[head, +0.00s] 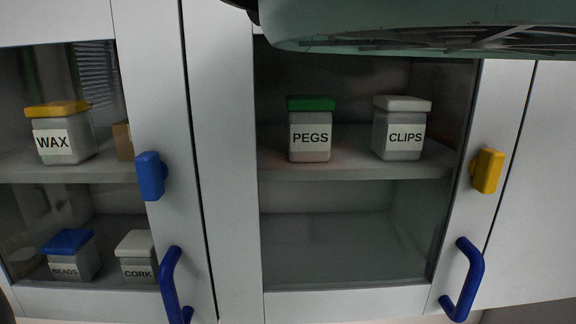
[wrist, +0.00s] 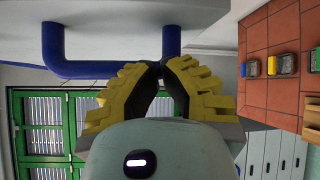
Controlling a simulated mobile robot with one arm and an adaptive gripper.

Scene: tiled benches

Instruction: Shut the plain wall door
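A plain white door panel without glass (head: 540,190), partly in view, fills the right edge of the head view; its handle is not visible there. In the wrist view, a blue bar handle (wrist: 90,69) stands off a white panel (wrist: 110,22). I cannot tell for certain that this is the plain door. The tips overlap the handle's right end in the picture; contact cannot be told. The gripper is outside the head view.
Glass-fronted cabinets show a PEGS jar (head: 310,130), a CLIPS jar (head: 401,128) and a WAX jar (head: 61,133). Blue handles (head: 468,280) project below. My teal arm part covers the top of the head view. The wrist view shows a green-framed window (wrist: 42,125) and a tiled bench (wrist: 285,35).

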